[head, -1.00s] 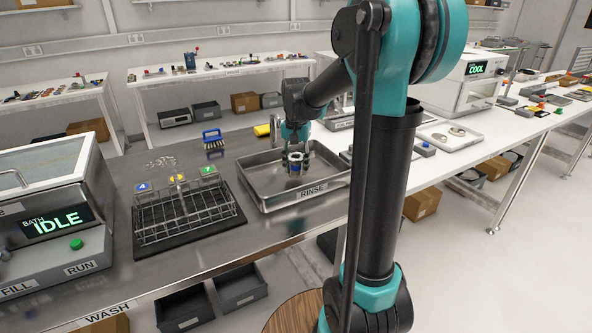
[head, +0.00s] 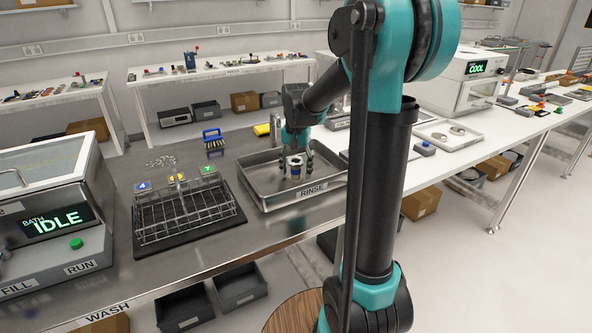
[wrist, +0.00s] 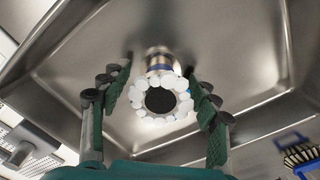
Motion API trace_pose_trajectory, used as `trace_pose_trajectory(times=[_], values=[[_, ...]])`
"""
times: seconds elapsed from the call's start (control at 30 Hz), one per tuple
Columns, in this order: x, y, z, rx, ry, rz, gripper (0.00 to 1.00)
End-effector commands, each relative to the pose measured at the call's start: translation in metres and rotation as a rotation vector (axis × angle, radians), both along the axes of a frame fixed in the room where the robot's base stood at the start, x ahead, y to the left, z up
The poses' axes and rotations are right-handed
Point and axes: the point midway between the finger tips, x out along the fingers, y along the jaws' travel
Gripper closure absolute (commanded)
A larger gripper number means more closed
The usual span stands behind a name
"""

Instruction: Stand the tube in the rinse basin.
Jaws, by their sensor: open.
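The tube (head: 295,168), pale with a blue band, stands upright inside the rinse basin (head: 257,188), a shallow steel tray labelled RINSE. In the wrist view the tube (wrist: 160,98) shows its dark round opening, ringed by white scalloped shapes. My gripper (head: 296,160) is over the basin with its fingers spread on either side of the tube. In the wrist view the gripper (wrist: 158,98) shows gaps between the tube and both green finger pads. The tube's foot is not clear in either view.
A wire rack (head: 185,215) on a dark mat is left of the basin, with numbered cards behind it. A brush (head: 213,142) lies behind the basin's left side. The bath machine (head: 50,210) reads IDLE at far left.

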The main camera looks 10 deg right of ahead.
Motion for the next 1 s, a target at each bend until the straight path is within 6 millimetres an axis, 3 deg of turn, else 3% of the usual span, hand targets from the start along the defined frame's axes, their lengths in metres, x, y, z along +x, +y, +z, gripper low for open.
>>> trace_pose_trajectory(times=[0.17,0.5,0.7,1.0], values=[[0.000,0.000,0.014,0.000,0.000,0.000,0.39],[0.000,0.000,0.080,0.000,0.000,0.000,0.39],[0.000,0.000,0.110,0.000,0.000,0.000,0.39],[0.000,0.000,0.122,0.000,0.000,0.000,0.39]])
